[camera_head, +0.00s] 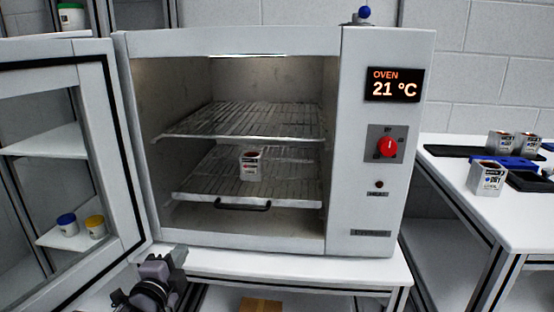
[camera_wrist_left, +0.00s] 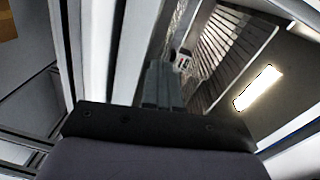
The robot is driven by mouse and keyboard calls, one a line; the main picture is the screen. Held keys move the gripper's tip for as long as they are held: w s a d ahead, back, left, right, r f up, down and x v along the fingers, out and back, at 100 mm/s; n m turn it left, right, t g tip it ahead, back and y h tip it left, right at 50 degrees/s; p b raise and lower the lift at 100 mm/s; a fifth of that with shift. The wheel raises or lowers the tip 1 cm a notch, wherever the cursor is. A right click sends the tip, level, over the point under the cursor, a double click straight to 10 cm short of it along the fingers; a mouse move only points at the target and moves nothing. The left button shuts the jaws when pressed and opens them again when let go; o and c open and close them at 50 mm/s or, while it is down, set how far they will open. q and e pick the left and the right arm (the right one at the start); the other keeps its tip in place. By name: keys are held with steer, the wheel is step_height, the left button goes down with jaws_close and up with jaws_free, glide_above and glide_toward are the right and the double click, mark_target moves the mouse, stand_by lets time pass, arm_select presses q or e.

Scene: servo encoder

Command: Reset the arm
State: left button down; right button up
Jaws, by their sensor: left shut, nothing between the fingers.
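My left gripper (camera_head: 178,256) is at the bottom of the head view, in front of the open oven (camera_head: 384,230) and below its left front corner. Its fingers are shut with nothing between them; in the left wrist view the closed fingers (camera_wrist_left: 163,85) point toward the oven interior. A small white container (camera_head: 250,166) with dark contents stands upright on the lower wire rack (camera_head: 290,188) inside the oven. It is small in the left wrist view (camera_wrist_left: 181,60). The oven door (camera_head: 118,150) stands wide open to the left. My right gripper is not in view.
The oven display (camera_head: 394,85) reads 21 °C, above a red knob (camera_head: 387,147). A white table (camera_head: 520,212) at right holds similar containers (camera_head: 487,179) and dark and blue trays. Shelves at left hold a blue-lidded jar (camera_head: 67,225) and a yellow-lidded jar (camera_head: 95,227).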

arm_select(q)
steer(key=s+d+f+n+g+h, duration=0.1)
steer(key=s+d+f+n+g, duration=0.1)
steer(key=s+f+n, duration=0.6)
steer(key=s+d+f+n+g, duration=0.25)
steer(key=s+f, duration=0.25)
steer(key=s, duration=0.6)
steer(key=s+d+f+n+g+h, duration=0.1)
steer(key=s+d+f+n+g, duration=0.15)
steer(key=s+f+n, duration=0.55)
step_height(320, 180, up, 13)
steer(key=s+a+m+p, duration=0.1)
steer(key=m+p, duration=0.3)
steer(key=p, duration=0.9)
steer(key=shift+s+a+f+y, duration=0.2)
steer(key=shift+s+a+y, duration=0.2)
steer(key=shift+s, duration=0.25)
steer(key=shift+s, duration=0.1)
